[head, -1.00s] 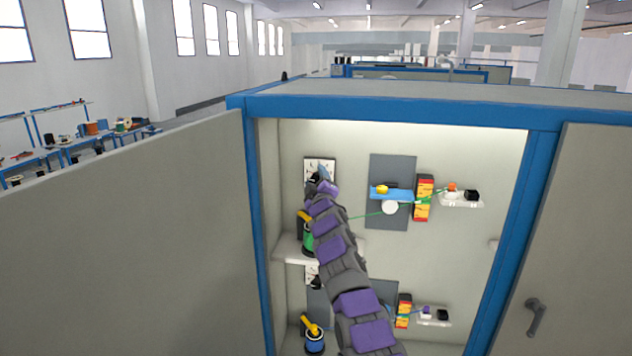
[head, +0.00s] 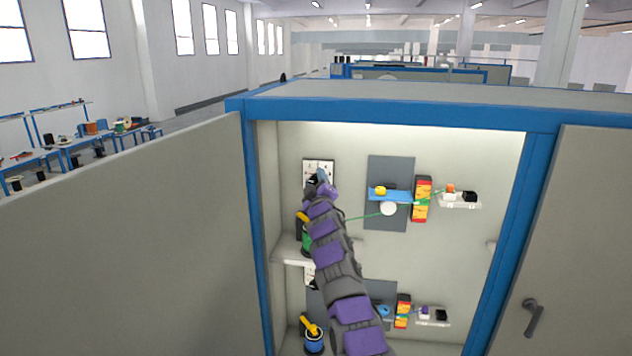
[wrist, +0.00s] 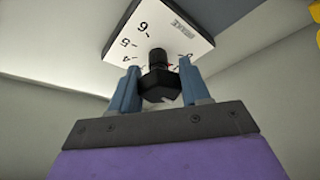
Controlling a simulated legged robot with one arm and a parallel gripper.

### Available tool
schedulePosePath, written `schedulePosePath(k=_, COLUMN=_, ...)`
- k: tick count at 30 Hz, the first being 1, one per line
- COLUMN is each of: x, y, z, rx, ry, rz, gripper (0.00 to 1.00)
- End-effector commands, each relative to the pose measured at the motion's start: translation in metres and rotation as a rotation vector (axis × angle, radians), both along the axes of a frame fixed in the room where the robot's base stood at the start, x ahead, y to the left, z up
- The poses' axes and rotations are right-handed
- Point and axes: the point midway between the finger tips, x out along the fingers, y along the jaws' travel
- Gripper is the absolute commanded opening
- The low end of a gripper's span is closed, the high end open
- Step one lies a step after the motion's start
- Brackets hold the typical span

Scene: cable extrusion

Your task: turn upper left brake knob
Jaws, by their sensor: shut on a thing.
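The upper left brake knob (wrist: 158,78) is black, with a faceted grip and a narrower stem. It stands out from a white dial plate (wrist: 140,30) marked with numbers, on the cabinet's back wall. In the wrist view my gripper (wrist: 158,88) has its two blue-grey fingers on either side of the knob, shut on it. In the head view the dial plate (head: 317,165) shows at the upper left inside the cabinet. My gripper (head: 318,178) is in front of it and hides most of the knob.
A green spool (head: 306,240) with a yellow arm stands on a shelf below the dial. A grey panel (head: 390,215) with a blue bar and white wheel is to the right, with a green cable running across. Open cabinet doors (head: 120,240) flank the opening.

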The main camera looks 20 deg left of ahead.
Motion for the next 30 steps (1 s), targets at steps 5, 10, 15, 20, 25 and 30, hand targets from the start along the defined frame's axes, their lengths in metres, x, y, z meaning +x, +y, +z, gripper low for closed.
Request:
schedulePosePath(k=5, x=-0.001, y=0.003, z=-0.004, rx=-0.004, ry=0.005, rz=0.003, gripper=0.47)
schedulePosePath(k=10, x=-0.001, y=0.002, z=-0.003, rx=-0.003, ry=0.004, rz=0.002, gripper=0.64)
schedulePosePath(k=15, x=0.000, y=0.001, z=-0.002, rx=-0.001, ry=0.004, rz=0.002, gripper=0.70)
schedulePosePath(k=20, x=0.000, y=-0.001, z=-0.001, rx=0.000, ry=0.002, rz=0.001, gripper=0.70)
schedulePosePath(k=25, x=-0.001, y=-0.004, z=-0.004, rx=0.002, ry=0.003, rz=-0.001, gripper=0.70)
schedulePosePath(k=30, x=-0.004, y=-0.007, z=-0.007, rx=0.006, ry=0.005, rz=-0.001, gripper=0.70)
